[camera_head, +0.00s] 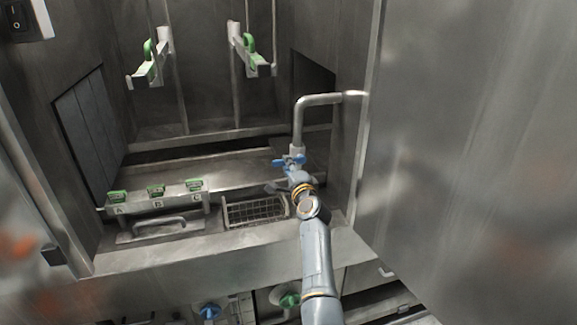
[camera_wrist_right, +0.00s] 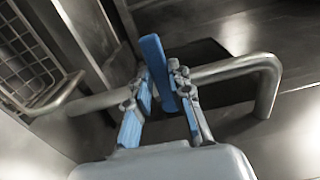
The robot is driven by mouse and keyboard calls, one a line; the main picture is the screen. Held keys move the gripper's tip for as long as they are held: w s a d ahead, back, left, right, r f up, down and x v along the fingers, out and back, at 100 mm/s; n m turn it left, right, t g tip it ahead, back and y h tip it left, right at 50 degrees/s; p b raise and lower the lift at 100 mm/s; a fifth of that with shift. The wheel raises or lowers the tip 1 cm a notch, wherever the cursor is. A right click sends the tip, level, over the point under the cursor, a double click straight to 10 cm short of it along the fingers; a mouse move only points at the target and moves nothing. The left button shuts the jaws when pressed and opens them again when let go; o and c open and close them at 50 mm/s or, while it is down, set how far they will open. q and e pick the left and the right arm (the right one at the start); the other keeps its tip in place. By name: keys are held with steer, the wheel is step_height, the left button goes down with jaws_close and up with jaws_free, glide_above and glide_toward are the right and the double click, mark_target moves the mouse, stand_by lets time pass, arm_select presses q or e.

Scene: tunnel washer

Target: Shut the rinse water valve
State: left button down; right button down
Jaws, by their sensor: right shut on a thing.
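The rinse water valve has a blue handle (camera_head: 289,162) on a bent steel pipe (camera_head: 299,118) that comes out of the right wall inside the washer. My right gripper (camera_head: 292,178) is at the valve, just below the handle in the head view. In the right wrist view the blue handle (camera_wrist_right: 157,72) stands between the fingers of my right gripper (camera_wrist_right: 163,90), which is shut on it. The handle lies across the line of the pipe (camera_wrist_right: 225,68) in that view. The fingers hide part of the valve body. My left gripper is not in view.
A wire basket (camera_head: 256,211) sits below the valve. Green clips marked with letters stand on a rail (camera_head: 155,197) at the left. Blue (camera_head: 209,311) and green (camera_head: 289,299) knobs are at the lower front. A large steel panel (camera_head: 470,150) fills the right side.

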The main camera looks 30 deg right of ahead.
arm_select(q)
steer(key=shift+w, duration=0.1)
arm_select(e)
steer(key=shift+r, duration=0.1)
steer(key=c, duration=1.2)
jaws_free()
